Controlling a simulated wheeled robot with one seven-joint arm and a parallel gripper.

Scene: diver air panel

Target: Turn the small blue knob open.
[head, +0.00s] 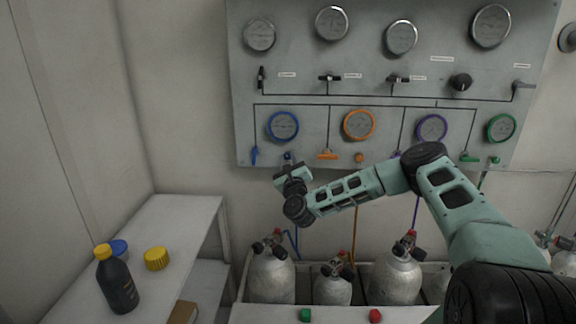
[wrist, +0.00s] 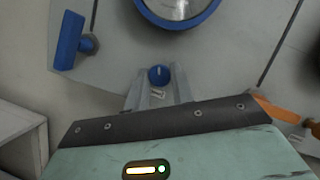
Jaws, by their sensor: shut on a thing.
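The small blue knob (wrist: 159,75) sits on the grey panel below the blue-rimmed gauge (wrist: 178,8). In the wrist view a light line shows on its face. My gripper (wrist: 158,84) is shut on the knob, with one finger on each side of it. In the head view the knob (head: 288,155) shows just above my gripper (head: 289,165), at the panel's lower edge below the blue gauge (head: 283,126). The fingers hide part of the knob's sides.
A blue lever handle (wrist: 69,40) is left of the knob, and an orange handle (wrist: 277,108) is to the right. Gas cylinders (head: 272,275) stand below the panel. A side table (head: 172,222) at left holds a dark bottle (head: 117,283) and lids.

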